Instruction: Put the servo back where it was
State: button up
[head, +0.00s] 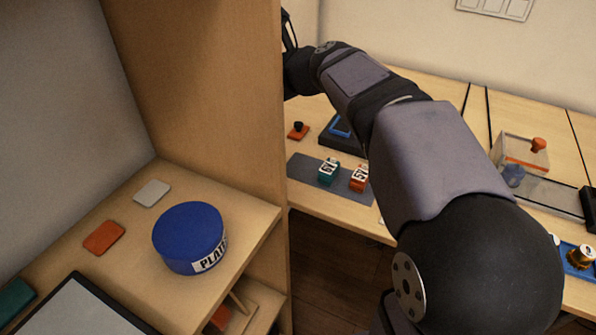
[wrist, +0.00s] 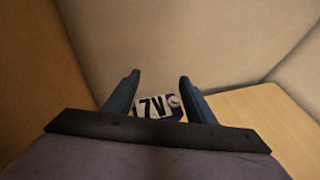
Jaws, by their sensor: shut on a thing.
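My gripper (wrist: 159,76) is shut on a servo (wrist: 155,106), dark blue-purple with a white label that seems to read 7V and a small round pale part on top. The servo sits between the two blue fingers in the wrist view. Pale walls and a wooden surface lie beyond it. In the head view only part of my gripper (head: 288,32) shows at the upper edge of the wooden panel; the held servo is hidden there. A teal servo (head: 328,173) and an orange servo (head: 359,179), both with white labels, stand on a grey mat (head: 305,169).
A tall wooden panel (head: 215,95) stands close beside my gripper. A blue round tin (head: 188,236) sits on the shelf at left. A clear box with an orange knob (head: 520,153) and a blue tray (head: 578,260) lie on the bench at right.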

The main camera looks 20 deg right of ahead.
aim_at(293, 156)
jog(key=s+d+f+m+t+h, duration=0.1)
jog(key=d+f+m+h, duration=0.3)
jog(key=d+f, duration=0.5)
jog(key=shift+d+f+m+h, duration=0.2)
jog(key=shift+m+h, duration=0.2)
jog(key=shift+h, duration=0.4)
jog(key=shift+f, duration=0.1)
notch_tip(293, 156, down, 10)
jog(key=b, duration=0.8)
jog(key=shift+f, duration=0.1)
jog(key=o, duration=1.1)
jog(key=shift+o, duration=0.2)
